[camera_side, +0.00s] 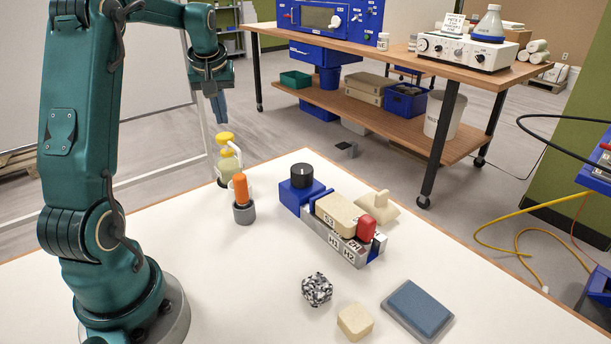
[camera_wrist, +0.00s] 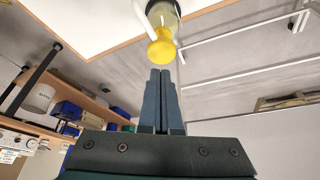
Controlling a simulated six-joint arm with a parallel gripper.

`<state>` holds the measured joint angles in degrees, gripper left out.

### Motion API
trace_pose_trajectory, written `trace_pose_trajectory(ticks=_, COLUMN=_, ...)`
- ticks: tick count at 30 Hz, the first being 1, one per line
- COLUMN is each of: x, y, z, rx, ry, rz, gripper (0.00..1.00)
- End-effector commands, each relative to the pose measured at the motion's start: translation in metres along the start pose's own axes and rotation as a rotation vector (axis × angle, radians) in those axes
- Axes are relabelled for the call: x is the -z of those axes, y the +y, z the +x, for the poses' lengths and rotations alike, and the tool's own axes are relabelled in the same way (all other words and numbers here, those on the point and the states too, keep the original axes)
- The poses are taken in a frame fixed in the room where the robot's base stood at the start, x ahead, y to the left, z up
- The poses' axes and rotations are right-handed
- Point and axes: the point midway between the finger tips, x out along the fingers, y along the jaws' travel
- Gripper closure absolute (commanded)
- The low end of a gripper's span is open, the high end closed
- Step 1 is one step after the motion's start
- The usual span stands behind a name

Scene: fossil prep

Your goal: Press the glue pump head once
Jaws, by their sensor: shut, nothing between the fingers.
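The glue pump is a pale translucent bottle (camera_side: 229,170) with a yellow pump head (camera_side: 225,138) and a white spout, near the table's back left edge. The wrist view shows its yellow head (camera_wrist: 161,48) just beyond my fingertips, with the bottle (camera_wrist: 162,14) behind it. My gripper (camera_side: 221,118) is shut and empty, pointing down above the head. A small gap seems to separate the fingertips from the head in the side view. In the wrist view my two blue-grey fingers (camera_wrist: 160,76) lie together.
An orange-capped item in a grey holder (camera_side: 243,213) stands close in front of the pump. A blue box with a black knob (camera_side: 302,188) and a grey rack (camera_side: 335,236) are to the right.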

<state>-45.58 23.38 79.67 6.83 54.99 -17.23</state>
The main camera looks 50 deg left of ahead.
Motion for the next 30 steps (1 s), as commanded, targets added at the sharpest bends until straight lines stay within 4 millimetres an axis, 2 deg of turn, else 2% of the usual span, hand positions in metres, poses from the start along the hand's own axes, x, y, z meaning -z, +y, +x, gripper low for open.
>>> trace_pose_trajectory(ticks=12, x=0.013, y=0.000, z=-0.029, rx=-0.001, ry=0.004, rz=0.000, gripper=1.00)
trace_pose_trajectory(ticks=24, x=0.013, y=0.001, z=-0.033, rx=-0.002, ry=0.002, rz=0.003, gripper=1.00)
trace_pose_trajectory(ticks=26, x=0.013, y=0.007, z=-0.036, rx=-0.010, ry=0.009, rz=0.016, gripper=1.00)
trace_pose_trajectory(ticks=29, x=0.010, y=0.027, z=-0.060, rx=-0.047, ry=0.057, rz=0.066, gripper=1.00)
trace_pose_trajectory(ticks=30, x=0.003, y=0.037, z=-0.072, rx=-0.067, ry=0.073, rz=0.095, gripper=1.00)
